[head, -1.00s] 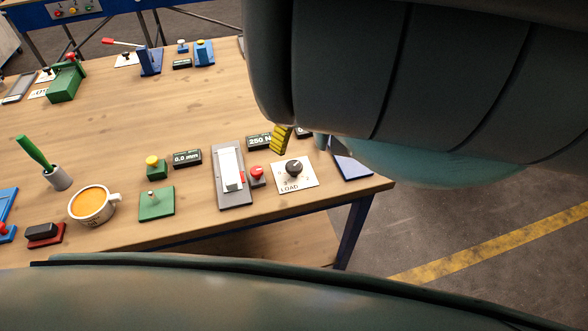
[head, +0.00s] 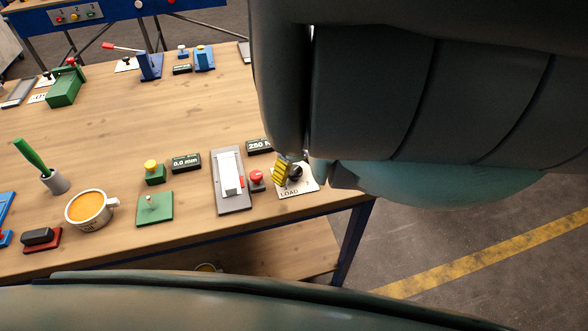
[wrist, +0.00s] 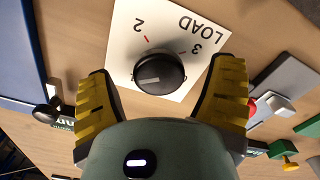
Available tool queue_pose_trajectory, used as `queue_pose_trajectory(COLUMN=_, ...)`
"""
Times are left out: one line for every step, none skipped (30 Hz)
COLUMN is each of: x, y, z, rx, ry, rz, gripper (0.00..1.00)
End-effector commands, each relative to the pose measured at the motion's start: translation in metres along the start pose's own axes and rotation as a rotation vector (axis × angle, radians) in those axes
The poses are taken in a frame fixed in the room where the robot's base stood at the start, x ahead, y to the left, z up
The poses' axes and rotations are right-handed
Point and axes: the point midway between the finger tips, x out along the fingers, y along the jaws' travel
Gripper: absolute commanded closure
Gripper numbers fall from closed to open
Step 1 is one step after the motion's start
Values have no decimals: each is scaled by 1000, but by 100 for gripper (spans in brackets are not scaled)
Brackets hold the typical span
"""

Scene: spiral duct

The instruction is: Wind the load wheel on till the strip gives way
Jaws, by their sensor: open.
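The load wheel, a black knob (wrist: 159,74), sits on a white plate (wrist: 190,22) marked LOAD with numbers around it. In the head view the knob (head: 297,170) is partly hidden behind my gripper. My gripper (wrist: 163,95) is open, with one yellow ribbed finger on each side of the knob in the wrist view. I see no clear contact. The white strip (head: 229,172) lies on a grey fixture (head: 235,208) left of the knob and looks whole. A display (head: 260,146) beside it reads about 250 N, its end covered by my arm.
A red button (head: 257,177) stands between strip fixture and LOAD plate. A 0.0 mm display (head: 186,162), a yellow button (head: 152,168) and a green plate (head: 155,208) are further left. A full cup (head: 90,209) stands near the table's front edge.

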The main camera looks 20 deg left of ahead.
Motion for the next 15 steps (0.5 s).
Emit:
queue_pose_trajectory(x=2, y=0, z=0, rx=0, ry=-1, rz=1, gripper=18)
queue_pose_trajectory(x=2, y=0, z=1, rx=0, ry=-1, rz=1, gripper=18)
queue_pose_trajectory(x=3, y=0, z=1, rx=0, ry=-1, rz=1, gripper=18)
queue_pose_trajectory(x=3, y=1, z=1, rx=1, ry=-2, rz=2, gripper=18)
queue_pose_trajectory(x=3, y=1, z=1, rx=1, ry=-2, rz=2, gripper=18)
queue_pose_trajectory(x=4, y=1, z=1, rx=1, ry=-2, rz=2, gripper=18)
queue_pose_trajectory(x=4, y=1, z=1, rx=1, ry=-2, rz=2, gripper=18)
queue_pose_trajectory(x=4, y=1, z=1, rx=1, ry=-2, rz=2, gripper=18)
queue_pose_trajectory(x=4, y=1, z=1, rx=1, ry=-2, rz=2, gripper=18)
queue_pose_trajectory(x=4, y=1, z=1, rx=1, ry=-2, rz=2, gripper=18)
queue_pose_trajectory(x=4, y=1, z=1, rx=1, ry=-2, rz=2, gripper=18)
queue_pose_trajectory(x=4, y=1, z=1, rx=1, ry=-2, rz=2, gripper=18)
queue_pose_trajectory(x=4, y=1, z=1, rx=1, ry=-2, rz=2, gripper=18)
queue_pose_trajectory(x=4, y=1, z=1, rx=1, ry=-2, rz=2, gripper=18)
queue_pose_trajectory(x=4, y=0, z=1, rx=1, ry=-2, rz=1, gripper=22)
